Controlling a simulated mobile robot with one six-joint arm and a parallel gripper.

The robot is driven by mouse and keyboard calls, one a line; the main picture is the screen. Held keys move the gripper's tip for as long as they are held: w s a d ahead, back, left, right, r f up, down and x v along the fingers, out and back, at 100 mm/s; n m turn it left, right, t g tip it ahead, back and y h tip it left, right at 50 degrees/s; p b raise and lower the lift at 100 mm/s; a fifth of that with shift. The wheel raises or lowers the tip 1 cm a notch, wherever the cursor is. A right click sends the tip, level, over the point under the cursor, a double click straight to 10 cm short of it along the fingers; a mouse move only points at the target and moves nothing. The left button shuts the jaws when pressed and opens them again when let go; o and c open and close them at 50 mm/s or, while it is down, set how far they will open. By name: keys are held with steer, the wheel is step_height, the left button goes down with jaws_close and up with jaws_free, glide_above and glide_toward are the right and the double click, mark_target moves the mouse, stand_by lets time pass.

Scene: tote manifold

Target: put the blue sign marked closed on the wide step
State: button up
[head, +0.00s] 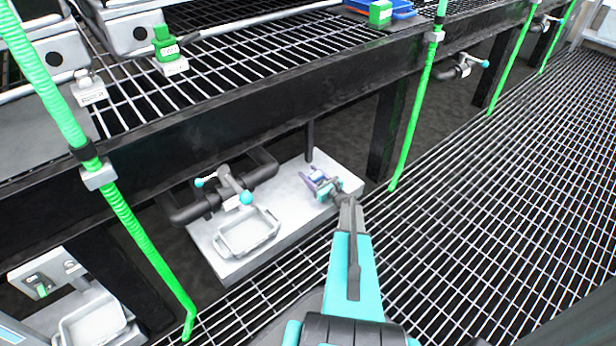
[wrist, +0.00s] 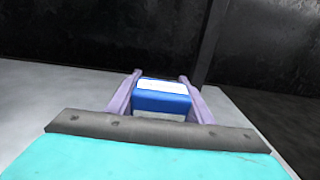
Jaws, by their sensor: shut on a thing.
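My gripper (wrist: 160,100) is shut on the blue sign (wrist: 160,103), which sits between its two purple fingers in the wrist view. The sign has a white upper face; no lettering is readable. In the head view my gripper (head: 318,180) is over the right part of a pale step (head: 290,190) below the black bench. I cannot tell whether the sign touches the step. The step also fills the lower left and middle of the wrist view (wrist: 50,90).
A grey tray (head: 247,232) and a dark valve with blue-tipped handles (head: 232,188) are on the left of the step. A thin black post (head: 310,140) stands behind my gripper. A green hose (head: 415,115) hangs to the right. Another tray (head: 92,325) is at lower left.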

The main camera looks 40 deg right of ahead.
mark_target(319, 181)
steer(key=shift+f, duration=0.15)
steer(key=o, duration=1.1)
steer(key=shift+r, duration=0.2)
steer(key=shift+s+p, duration=0.3)
steer(key=shift+s, duration=0.45)
steer(key=s+p, duration=0.1)
steer(key=s, duration=0.2)
steer(key=s+p, duration=0.1)
steer(key=s, duration=0.2)
steer(key=s+p, duration=0.1)
steer(key=s, duration=0.2)
steer(key=shift+s+a, duration=0.25)
steer(key=shift+a, duration=0.1)
steer(key=shift+s, duration=0.5)
steer(key=shift+s, duration=0.1)
